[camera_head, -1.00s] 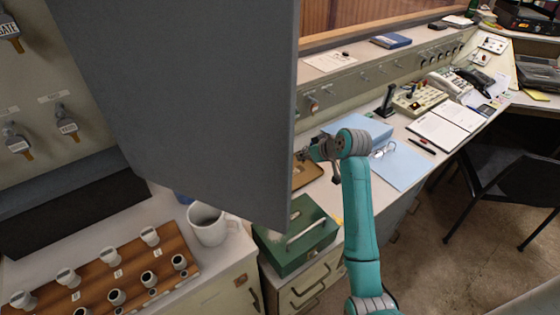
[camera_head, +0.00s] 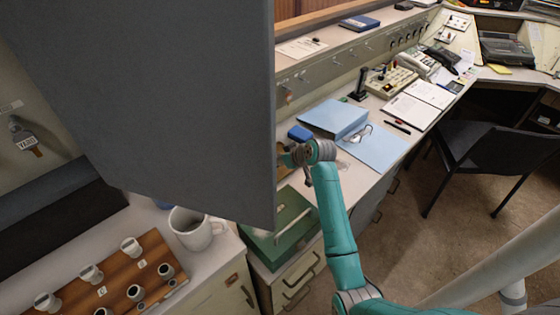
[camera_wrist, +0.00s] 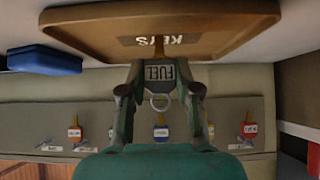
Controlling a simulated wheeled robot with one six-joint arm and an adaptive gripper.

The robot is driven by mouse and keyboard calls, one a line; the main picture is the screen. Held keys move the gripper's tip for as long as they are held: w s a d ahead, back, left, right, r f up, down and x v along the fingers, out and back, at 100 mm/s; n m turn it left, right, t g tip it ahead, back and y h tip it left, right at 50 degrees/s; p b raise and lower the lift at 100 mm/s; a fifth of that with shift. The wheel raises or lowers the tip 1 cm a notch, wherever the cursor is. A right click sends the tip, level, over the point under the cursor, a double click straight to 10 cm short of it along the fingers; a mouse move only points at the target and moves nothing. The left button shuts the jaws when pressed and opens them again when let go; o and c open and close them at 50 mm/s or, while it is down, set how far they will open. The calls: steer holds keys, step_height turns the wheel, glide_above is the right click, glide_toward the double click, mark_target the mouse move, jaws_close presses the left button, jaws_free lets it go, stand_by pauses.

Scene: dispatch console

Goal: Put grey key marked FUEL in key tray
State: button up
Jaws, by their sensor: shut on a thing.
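The grey key marked FUEL (camera_wrist: 160,73) is between the fingers of my gripper (camera_wrist: 160,84) in the wrist view, with its ring toward the palm. My gripper is shut on it. The brown key tray (camera_wrist: 222,42), lettered KEYS, is just beyond the fingertips in that view. The key's thin end overlaps the tray in the picture; I cannot tell whether they touch. In the head view my gripper (camera_head: 288,156) is at the edge of a large grey panel, and the key cannot be made out. Most of the tray is hidden there.
The grey panel (camera_head: 170,90) blocks much of the head view. A blue box (camera_head: 300,132) lies behind my gripper. Hooks with tagged keys (camera_wrist: 161,133) line the wall. A mug (camera_head: 190,232) stands at left.

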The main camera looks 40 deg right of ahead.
steer(key=shift+f, duration=0.2)
steer(key=o, duration=1)
steer(key=shift+f, duration=0.1)
steer(key=v, duration=1.2)
steer(key=shift+s, duration=0.15)
